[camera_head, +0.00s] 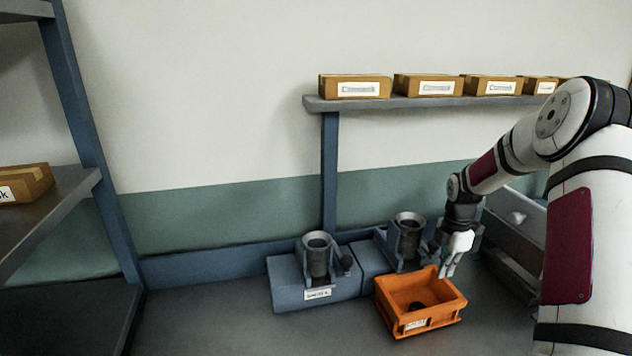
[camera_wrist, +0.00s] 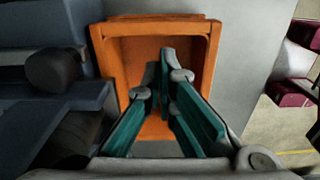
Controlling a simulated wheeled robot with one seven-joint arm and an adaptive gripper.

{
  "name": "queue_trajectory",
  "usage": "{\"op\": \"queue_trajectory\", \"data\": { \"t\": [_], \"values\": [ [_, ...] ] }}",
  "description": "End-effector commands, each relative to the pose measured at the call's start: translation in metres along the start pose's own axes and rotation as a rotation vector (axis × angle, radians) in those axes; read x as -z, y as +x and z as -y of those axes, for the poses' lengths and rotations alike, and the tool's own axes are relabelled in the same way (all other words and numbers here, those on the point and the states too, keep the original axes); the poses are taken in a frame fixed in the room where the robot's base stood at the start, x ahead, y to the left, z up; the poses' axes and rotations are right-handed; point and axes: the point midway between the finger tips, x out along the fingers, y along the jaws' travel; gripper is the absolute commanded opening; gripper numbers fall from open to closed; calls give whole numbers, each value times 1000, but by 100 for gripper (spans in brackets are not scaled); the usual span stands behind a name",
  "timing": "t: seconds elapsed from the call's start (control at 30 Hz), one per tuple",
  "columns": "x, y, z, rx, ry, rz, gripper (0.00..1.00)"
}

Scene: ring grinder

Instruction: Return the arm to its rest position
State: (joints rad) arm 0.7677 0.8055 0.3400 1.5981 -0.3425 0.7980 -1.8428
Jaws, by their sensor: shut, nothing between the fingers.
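My gripper (camera_head: 449,270) is at the end of my arm, which reaches in from the right in the head view. It hangs pointing down over the right back part of an orange bin (camera_head: 455,307). In the wrist view, the green fingers of my gripper (camera_wrist: 168,62) come together at their tips with nothing between them. The orange bin (camera_wrist: 208,38) shows behind the fingers in that view. A dark round piece (camera_head: 416,306) lies inside the bin in the head view. The fingers hide part of the bin's inside in the wrist view.
Two blue-grey machines with dark cylinders, a left one (camera_head: 285,285) and a right one (camera_head: 408,240), stand beside the bin. A shelf (camera_head: 420,102) with several cardboard boxes is above. A grey drawer unit (camera_head: 515,215) stands right. The bench front left is clear.

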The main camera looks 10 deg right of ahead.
Motion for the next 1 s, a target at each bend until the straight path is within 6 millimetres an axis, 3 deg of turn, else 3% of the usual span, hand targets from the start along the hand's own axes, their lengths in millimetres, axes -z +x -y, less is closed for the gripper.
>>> {"op": "queue_trajectory", "data": {
  "t": [0.17, 0.47, 0.7, 1.0],
  "values": [
    [14, -27, -1, -12, 49, 25, 0],
    [87, -138, 19, -95, 338, 105, 0],
    [149, -212, 60, -201, 609, 109, 0],
    [216, -272, 135, -335, 957, 13, 0]
  ]
}}
